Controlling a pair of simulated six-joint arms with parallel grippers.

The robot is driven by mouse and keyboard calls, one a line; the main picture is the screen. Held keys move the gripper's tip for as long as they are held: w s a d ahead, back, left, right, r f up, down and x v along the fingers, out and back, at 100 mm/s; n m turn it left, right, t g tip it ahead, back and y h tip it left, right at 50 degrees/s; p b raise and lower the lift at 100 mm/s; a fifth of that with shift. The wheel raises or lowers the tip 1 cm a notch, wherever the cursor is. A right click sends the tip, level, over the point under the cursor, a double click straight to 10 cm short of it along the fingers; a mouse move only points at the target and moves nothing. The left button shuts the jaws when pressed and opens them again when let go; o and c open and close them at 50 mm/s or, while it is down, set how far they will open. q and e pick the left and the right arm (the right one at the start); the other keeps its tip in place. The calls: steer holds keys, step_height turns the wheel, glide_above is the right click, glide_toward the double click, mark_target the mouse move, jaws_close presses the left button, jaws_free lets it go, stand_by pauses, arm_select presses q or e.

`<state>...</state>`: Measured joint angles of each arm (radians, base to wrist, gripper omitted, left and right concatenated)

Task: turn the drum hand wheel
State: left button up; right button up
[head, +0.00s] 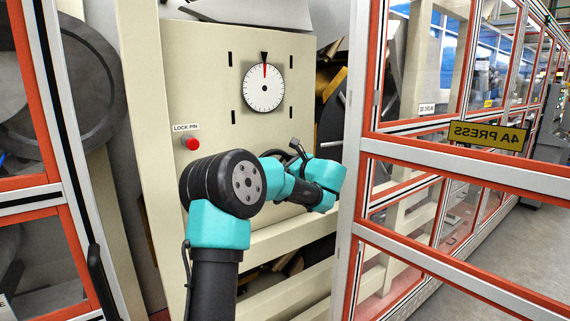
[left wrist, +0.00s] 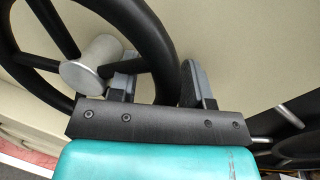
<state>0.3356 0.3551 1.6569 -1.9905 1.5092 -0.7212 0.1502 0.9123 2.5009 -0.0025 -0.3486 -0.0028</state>
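The drum hand wheel (left wrist: 157,40) is a black ring with spokes and a silver hub (left wrist: 92,62), large in the left wrist view. In the head view my left wrist and gripper hide most of the wheel. My left gripper (left wrist: 160,84) is at the rim, with one finger inside the ring and the other outside it. The fingers stand apart with the rim between them, and a gap seems to show on the inner side. Firm contact cannot be made out. My right gripper is in neither view.
The cream panel bears a white dial (head: 264,88) with a red pointer near the top and a red lock pin knob (head: 191,143). Orange-and-grey framed guard panels (head: 455,160) stand close on the right, and another frame (head: 50,150) on the left.

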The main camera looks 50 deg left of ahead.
arm_select(q)
jaws_close()
stand_by(0.3)
steer(key=shift+r+n, duration=0.2)
steer(key=shift+n, duration=0.2)
steer(key=shift+o, duration=0.3)
jaws_free()
steer(key=shift+d, duration=0.1)
